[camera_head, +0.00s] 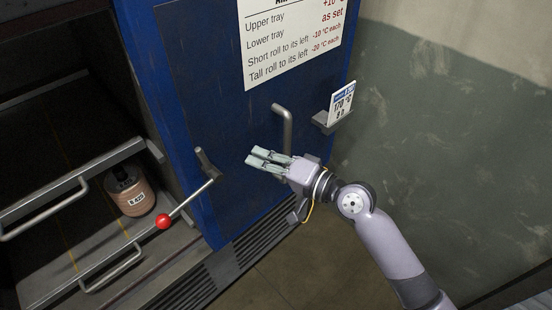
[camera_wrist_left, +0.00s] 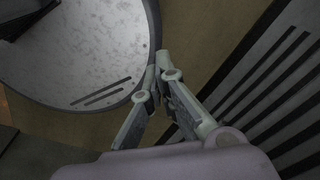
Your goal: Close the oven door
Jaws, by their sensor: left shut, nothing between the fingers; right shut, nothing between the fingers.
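A blue panel (camera_head: 225,200) with a notice on it stands right of the dark oven opening (camera_head: 60,100). I cannot tell for sure whether this panel is the oven door. It carries a grey bar handle (camera_head: 284,125) and a lever with a red ball (camera_head: 163,221). My left gripper (camera_wrist_left: 163,68) is shut and empty in the left wrist view, and is not in the head view.
Two trays with front handles (camera_head: 48,212) (camera_head: 112,270) sit in the opening. A labelled roll (camera_head: 133,197) stands on the lower one. A small holder with a 170 °C card (camera_head: 340,103) juts out at the panel's right. A slotted grille (camera_wrist_left: 275,85) is beside my left gripper.

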